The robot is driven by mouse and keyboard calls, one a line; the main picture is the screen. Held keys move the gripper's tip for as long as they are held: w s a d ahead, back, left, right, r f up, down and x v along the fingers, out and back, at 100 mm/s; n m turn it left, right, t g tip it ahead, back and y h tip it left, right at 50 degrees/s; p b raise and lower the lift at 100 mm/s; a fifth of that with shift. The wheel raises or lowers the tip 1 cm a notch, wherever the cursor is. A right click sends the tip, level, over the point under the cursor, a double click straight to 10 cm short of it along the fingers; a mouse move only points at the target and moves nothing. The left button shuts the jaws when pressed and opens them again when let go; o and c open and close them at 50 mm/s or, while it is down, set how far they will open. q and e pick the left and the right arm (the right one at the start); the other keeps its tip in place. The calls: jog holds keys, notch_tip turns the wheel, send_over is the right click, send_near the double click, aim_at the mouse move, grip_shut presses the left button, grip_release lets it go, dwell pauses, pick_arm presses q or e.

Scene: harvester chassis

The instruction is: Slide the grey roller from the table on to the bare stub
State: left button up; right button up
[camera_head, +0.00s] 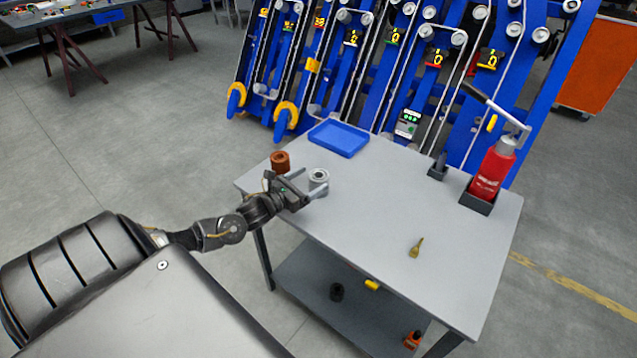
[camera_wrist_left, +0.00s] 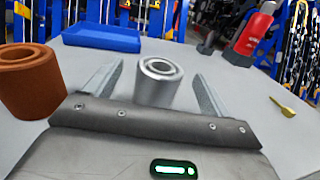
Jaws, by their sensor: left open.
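The grey roller (camera_head: 319,176) stands upright on the grey table (camera_head: 375,210), near its left end. My left gripper (camera_head: 312,184) is open, with one finger on each side of the roller. In the left wrist view the roller (camera_wrist_left: 158,83) stands between the two fingers (camera_wrist_left: 157,92), with a visible gap on both sides. The blue chassis (camera_head: 375,85) behind the table carries several grey rollers and belts. I cannot tell which point on it is the bare stub. My right gripper is not in view.
A brown roller (camera_head: 280,161) stands just left of the grey one. A blue tray (camera_head: 338,138) lies at the table's back edge. The table's middle is clear.

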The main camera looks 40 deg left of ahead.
aim_at(319, 174)
pick_arm(q)
jog(key=w, duration=0.4)
jog(key=shift+d+p, duration=0.35)
jog(key=shift+d, duration=0.05)
jog(key=c, duration=1.3)
jog(key=shift+c, duration=0.8)
jog(key=shift+r, duration=0.15)
